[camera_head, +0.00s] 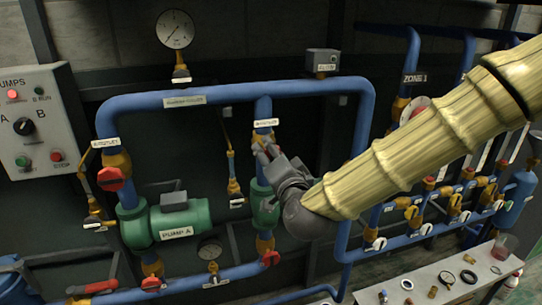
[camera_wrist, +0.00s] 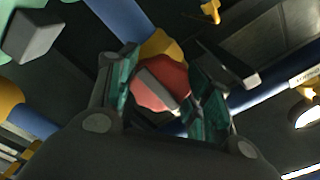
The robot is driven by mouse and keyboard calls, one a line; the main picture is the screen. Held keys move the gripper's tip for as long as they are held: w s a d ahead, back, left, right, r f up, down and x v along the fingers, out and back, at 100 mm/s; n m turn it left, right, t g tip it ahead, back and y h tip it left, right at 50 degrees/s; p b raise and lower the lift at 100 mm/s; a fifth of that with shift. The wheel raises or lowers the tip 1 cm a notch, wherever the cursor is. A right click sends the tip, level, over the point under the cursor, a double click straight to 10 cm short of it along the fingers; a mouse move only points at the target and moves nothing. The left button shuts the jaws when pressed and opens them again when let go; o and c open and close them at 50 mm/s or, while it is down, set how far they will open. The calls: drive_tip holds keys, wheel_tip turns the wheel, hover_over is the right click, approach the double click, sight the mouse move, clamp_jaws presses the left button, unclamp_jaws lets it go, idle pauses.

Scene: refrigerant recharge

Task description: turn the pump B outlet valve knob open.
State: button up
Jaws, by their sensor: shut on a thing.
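The pump B outlet valve knob (camera_wrist: 160,82) is red with a pale bar across its face, and it shows in the wrist view between the two teal-padded fingers. Its yellow-brass valve body (camera_wrist: 163,44) sits behind it on a blue pipe. My gripper (camera_wrist: 165,92) is shut on the knob. In the head view my gripper (camera_head: 268,152) reaches the vertical pipe above the second green pump (camera_head: 262,203), just under a white label (camera_head: 265,123). There the gripper and arm hide most of the knob and part of the pump.
Pump A (camera_head: 180,218) and its red-knobbed outlet valve (camera_head: 111,178) stand to the left. A blue header pipe (camera_head: 225,92) runs above. A small brass side valve (camera_head: 234,187) hangs left of my gripper. A bench (camera_head: 440,280) with small parts lies at lower right.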

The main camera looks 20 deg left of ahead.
drive_tip(key=o, duration=1)
drive_tip(key=shift+o, duration=0.2)
drive_tip(key=v, duration=1.2)
